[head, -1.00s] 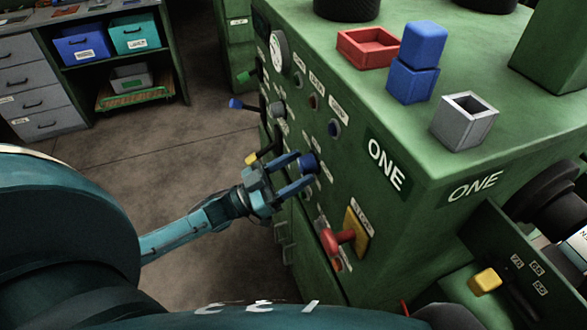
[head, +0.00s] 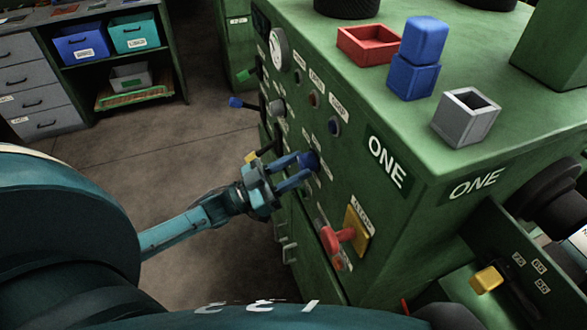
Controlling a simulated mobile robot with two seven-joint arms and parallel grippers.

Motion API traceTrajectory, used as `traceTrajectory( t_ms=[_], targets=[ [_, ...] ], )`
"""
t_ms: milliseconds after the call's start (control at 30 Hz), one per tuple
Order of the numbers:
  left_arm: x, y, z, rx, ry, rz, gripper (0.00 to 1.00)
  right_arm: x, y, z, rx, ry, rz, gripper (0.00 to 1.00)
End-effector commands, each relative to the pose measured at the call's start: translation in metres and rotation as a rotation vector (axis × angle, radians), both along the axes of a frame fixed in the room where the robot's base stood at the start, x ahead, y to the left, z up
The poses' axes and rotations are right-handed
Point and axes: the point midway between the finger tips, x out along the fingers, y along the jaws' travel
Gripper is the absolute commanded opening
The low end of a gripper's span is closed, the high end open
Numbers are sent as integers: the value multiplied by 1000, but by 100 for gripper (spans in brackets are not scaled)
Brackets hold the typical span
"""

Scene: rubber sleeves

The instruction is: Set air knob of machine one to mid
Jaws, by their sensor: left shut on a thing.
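Machine one (head: 400,225) is a large green cabinet marked ONE on its side and top edge. A round blue knob (head: 309,160) sits on its side panel. The labels by it are too small to read, so I cannot tell for sure that it is the air knob. My left gripper (head: 301,168) reaches it from the left and is shut on it. The fingers partly hide the knob, and its pointer setting cannot be seen. My right gripper is not in view.
Levers (head: 250,104) stick out left of the panel. The floor (head: 150,170) at left is clear.

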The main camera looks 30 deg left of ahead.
Motion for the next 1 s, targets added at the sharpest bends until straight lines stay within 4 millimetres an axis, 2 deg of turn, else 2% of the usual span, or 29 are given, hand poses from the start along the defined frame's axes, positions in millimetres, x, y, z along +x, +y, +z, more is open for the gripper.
traceTrajectory(
  t_ms=[400, 1000],
  targets=[
    [2, 3, -1, 254, -226, 0, 13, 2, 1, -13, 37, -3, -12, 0],
    [4, 5, 3, 554, -494, 0, 13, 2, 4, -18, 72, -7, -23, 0]
  ],
)
